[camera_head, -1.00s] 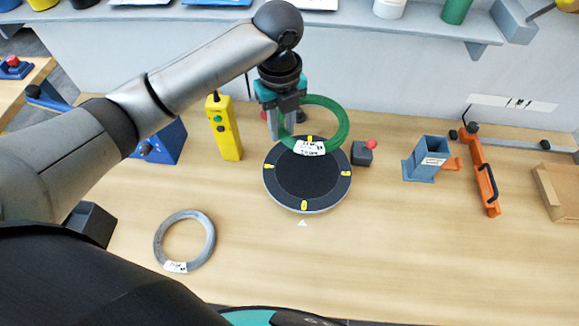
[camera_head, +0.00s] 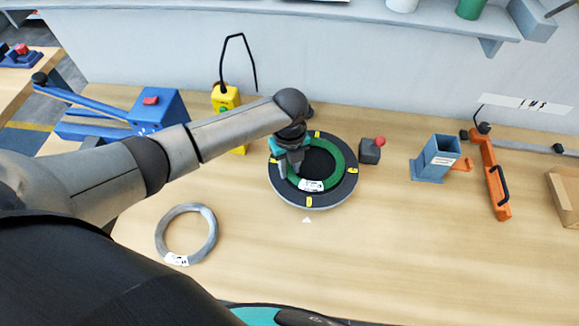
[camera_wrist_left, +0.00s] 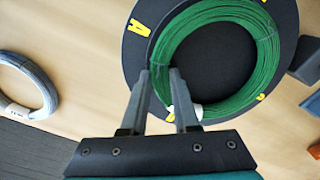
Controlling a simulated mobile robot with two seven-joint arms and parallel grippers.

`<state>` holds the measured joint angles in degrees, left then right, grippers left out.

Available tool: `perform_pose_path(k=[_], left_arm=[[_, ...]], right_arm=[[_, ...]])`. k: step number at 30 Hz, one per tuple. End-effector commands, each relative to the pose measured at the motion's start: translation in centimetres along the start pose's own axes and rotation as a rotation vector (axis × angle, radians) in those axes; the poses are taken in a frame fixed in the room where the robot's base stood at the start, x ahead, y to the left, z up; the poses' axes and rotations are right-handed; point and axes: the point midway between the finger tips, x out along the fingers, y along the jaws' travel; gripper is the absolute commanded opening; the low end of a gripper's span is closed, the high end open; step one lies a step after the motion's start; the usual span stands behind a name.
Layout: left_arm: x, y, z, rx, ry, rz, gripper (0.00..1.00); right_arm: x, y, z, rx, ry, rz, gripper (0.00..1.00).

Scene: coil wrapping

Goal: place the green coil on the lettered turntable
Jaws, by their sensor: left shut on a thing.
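The green coil (camera_head: 345,157) lies over the dark round turntable (camera_head: 287,192), roughly centred, with its white label at the front. It appears flat on the plate, though exact contact cannot be told. Yellow letters mark the turntable's rim. My left gripper (camera_head: 289,168) is at the coil's left side, shut on its ring. In the left wrist view the fingers (camera_wrist_left: 160,84) reach the near edge of the coil (camera_wrist_left: 262,70) beside its label, above the turntable (camera_wrist_left: 137,60). My right gripper is not in view.
A grey coil (camera_head: 161,236) lies on the table at the left front. A red-buttoned box (camera_head: 370,154) stands close to the turntable's right. A blue-grey holder (camera_head: 436,158) and an orange tool (camera_head: 492,180) are farther right. The front right table is clear.

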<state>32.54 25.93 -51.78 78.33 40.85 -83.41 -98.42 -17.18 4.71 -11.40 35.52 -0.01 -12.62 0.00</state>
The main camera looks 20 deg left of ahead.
Motion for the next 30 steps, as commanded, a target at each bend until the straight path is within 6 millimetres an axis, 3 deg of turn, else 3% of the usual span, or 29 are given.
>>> perform_pose_path(k=[11,12,19,30], left_arm=[[0.35,-0.08,0.07,0.0,-0.002,-0.002,0.0],[0.35,0.02,0.04,0.0,-0.001,0.0,0.33],[0.31,0.01,0.03,0.0,-0.001,0.0,0.59],[-0.58,-0.08,0.08,0.001,-0.002,-0.003,0.59]], right_arm=[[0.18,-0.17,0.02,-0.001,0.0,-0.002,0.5],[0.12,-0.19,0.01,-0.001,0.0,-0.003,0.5],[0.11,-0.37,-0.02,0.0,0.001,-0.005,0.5],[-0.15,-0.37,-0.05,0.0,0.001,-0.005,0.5]])
